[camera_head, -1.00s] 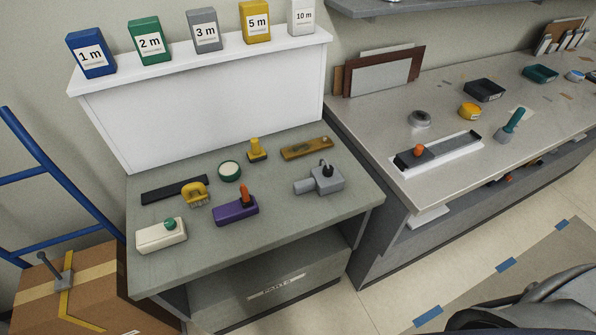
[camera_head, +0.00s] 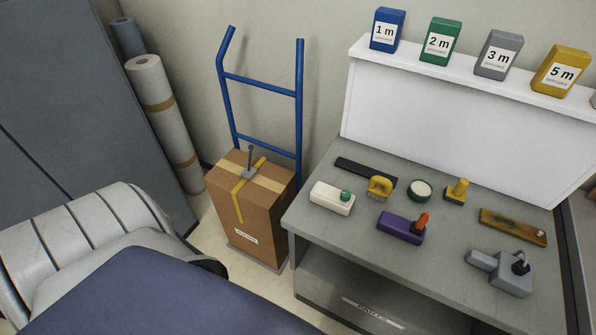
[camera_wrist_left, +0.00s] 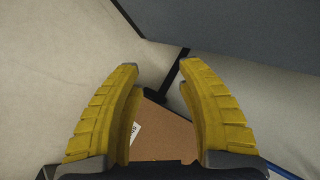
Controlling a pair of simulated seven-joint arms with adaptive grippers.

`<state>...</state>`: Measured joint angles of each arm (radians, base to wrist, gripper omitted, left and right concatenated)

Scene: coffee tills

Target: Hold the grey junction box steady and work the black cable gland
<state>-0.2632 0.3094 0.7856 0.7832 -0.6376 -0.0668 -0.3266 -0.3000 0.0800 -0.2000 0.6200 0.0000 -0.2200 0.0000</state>
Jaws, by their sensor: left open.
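The grey junction box (camera_head: 505,277) sits on the table at its right front part in the head view. A grey stub sticks out from its left side. The black cable gland (camera_head: 520,265) stands on top of the box, with a thin dark piece rising from it. My left gripper (camera_wrist_left: 158,70) is in the left wrist view, its two yellow fingers apart with nothing between them. It is away from the box, over the floor. My right gripper is in neither view.
Around the box on the table (camera_head: 450,255) are a purple block (camera_head: 400,228) with an orange knob, a brown bar (camera_head: 513,226), a yellow stamp-like piece (camera_head: 456,192) and a white block (camera_head: 332,198). A cardboard carton (camera_head: 265,220) on a blue hand truck (camera_head: 262,88) stands left of the table.

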